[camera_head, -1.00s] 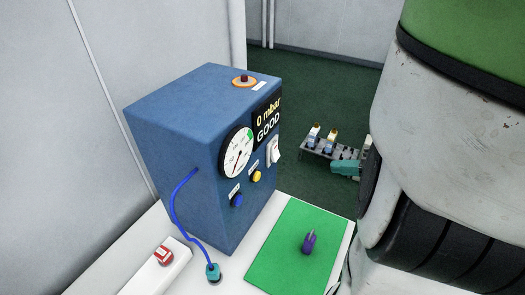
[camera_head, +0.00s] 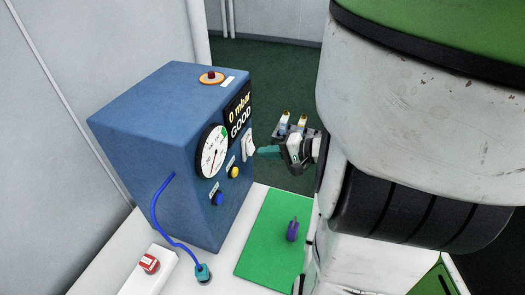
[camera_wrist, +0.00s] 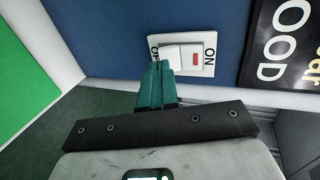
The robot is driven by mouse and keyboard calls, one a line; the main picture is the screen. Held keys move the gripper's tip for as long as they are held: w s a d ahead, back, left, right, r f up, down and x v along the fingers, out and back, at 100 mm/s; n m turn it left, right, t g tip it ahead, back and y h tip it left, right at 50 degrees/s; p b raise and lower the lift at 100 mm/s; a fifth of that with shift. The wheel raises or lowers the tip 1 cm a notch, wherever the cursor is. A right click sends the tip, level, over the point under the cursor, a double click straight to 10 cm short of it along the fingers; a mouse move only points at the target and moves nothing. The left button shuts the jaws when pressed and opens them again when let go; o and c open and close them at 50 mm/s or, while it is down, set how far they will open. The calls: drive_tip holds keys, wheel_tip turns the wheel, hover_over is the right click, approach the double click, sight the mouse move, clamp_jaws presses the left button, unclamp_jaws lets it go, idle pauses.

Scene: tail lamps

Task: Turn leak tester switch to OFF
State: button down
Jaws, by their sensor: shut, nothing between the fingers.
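The leak tester (camera_head: 145,145) is a blue box on the white bench, its display reading 0 mbar GOOD. Its white rocker switch (camera_wrist: 182,56) shows in the wrist view with an ON label on the right, a partly hidden label on the left, and a red mark on the ON side. In the head view the switch (camera_head: 249,143) sits below the display. My gripper (camera_wrist: 160,66) has its green fingers shut and empty, with the tips at or just in front of the switch's left part. I cannot tell whether they touch it. In the head view my gripper (camera_head: 258,152) is beside the switch.
A green mat (camera_head: 265,255) with a purple object (camera_head: 293,230) on it lies in front of the tester. A blue hose (camera_head: 160,215) runs from its side to a teal fitting (camera_head: 203,273). A red-topped button (camera_head: 149,263) is at the front left.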

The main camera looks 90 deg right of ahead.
drive_tip(key=shift+x, duration=0.85)
